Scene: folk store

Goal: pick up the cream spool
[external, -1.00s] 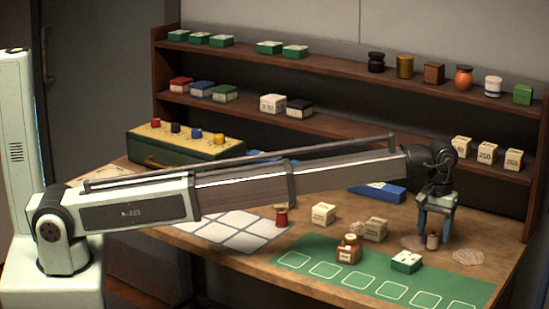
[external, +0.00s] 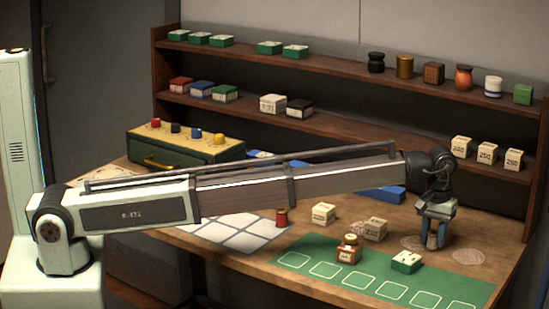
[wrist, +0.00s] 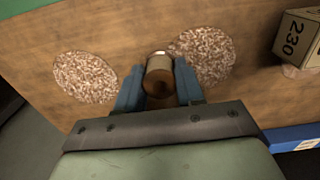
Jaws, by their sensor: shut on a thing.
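In the external view my gripper (external: 434,238) points straight down at the right part of the table. Its fingers are shut on the spool (external: 432,242), which is mostly hidden behind them and seems to be at table height. I cannot tell whether its base touches the table.
Mottled round patches (wrist: 86,77) lie on both sides of the spool. The shelf (external: 350,125) rises behind.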

